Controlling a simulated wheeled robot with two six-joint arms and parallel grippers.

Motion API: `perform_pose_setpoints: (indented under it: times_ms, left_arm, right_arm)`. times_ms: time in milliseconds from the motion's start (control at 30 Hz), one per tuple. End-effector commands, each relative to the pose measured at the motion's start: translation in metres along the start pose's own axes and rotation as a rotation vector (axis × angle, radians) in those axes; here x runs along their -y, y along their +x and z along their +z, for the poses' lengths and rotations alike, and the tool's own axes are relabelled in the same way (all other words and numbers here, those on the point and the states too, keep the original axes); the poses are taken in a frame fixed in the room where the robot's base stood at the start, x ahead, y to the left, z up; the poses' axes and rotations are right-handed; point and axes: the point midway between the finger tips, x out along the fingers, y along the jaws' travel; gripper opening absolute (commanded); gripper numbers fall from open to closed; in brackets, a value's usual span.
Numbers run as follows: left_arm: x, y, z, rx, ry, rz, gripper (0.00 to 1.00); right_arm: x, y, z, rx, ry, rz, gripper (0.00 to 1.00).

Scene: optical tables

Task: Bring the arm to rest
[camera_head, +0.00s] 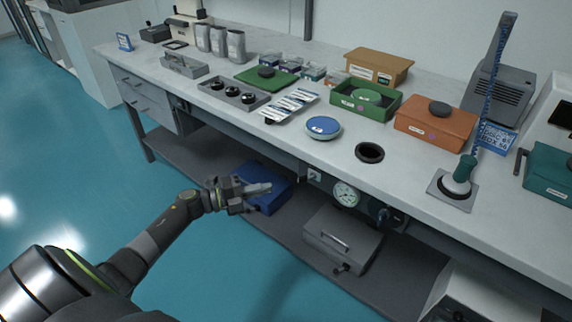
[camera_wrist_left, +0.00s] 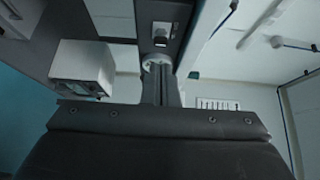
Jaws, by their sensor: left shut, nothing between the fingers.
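My left arm comes in from the lower left in the head view. Its gripper (camera_head: 262,188) is shut and empty, in front of the table's front edge and above the lower shelf. A blue case on the shelf (camera_head: 262,202) lies behind and below the fingers; the gripper looks apart from it. In the left wrist view the dark gripper body (camera_wrist_left: 160,125) fills the lower part, with the shut fingers (camera_wrist_left: 160,75) reaching up the middle. My right gripper is in neither view.
The long table (camera_head: 325,165) holds a green box (camera_head: 378,112), an orange box (camera_head: 436,124), a blue round dish (camera_head: 323,126) and a black ring (camera_head: 369,152). A grey case (camera_head: 342,240) and a gauge (camera_head: 346,194) are below its edge. The teal floor at left is clear.

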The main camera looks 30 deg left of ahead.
Motion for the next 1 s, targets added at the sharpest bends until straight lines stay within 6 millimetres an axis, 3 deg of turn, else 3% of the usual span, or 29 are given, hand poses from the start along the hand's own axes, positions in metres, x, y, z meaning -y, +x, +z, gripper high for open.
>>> perform_pose_setpoints:
  times_ms: [200,300,367,467,567,700,767,900,1000]
  left_arm:
    - [-0.003,-0.001,0.001,0.012,-0.014,0.000,0.00]
    - [-0.020,-0.007,0.006,0.095,-0.103,-0.004,0.00]
    - [-0.044,-0.018,0.010,0.196,-0.209,-0.003,0.00]
    - [-0.104,-0.047,0.012,0.431,-0.450,0.016,0.00]
    - [-0.169,-0.085,-0.003,0.661,-0.680,0.056,0.00]
    - [-0.251,-0.139,-0.049,0.942,-0.953,0.136,0.00]
    - [-0.281,-0.162,-0.076,1.053,-1.057,0.178,0.00]
    - [-0.339,-0.212,-0.152,1.293,-1.279,0.284,0.00]
    - [-0.368,-0.244,-0.213,1.449,-1.418,0.370,0.00]
  right_arm:
    - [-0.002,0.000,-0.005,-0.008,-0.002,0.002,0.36]
    - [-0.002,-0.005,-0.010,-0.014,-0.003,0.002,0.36]
    - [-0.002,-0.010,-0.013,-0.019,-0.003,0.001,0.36]
    - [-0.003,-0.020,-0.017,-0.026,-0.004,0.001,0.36]
    - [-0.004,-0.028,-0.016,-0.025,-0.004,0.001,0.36]
    - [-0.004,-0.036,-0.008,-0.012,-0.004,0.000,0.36]
    - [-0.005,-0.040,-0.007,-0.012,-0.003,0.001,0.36]
    - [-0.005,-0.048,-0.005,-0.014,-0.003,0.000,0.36]
    - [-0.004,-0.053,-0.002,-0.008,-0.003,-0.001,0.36]
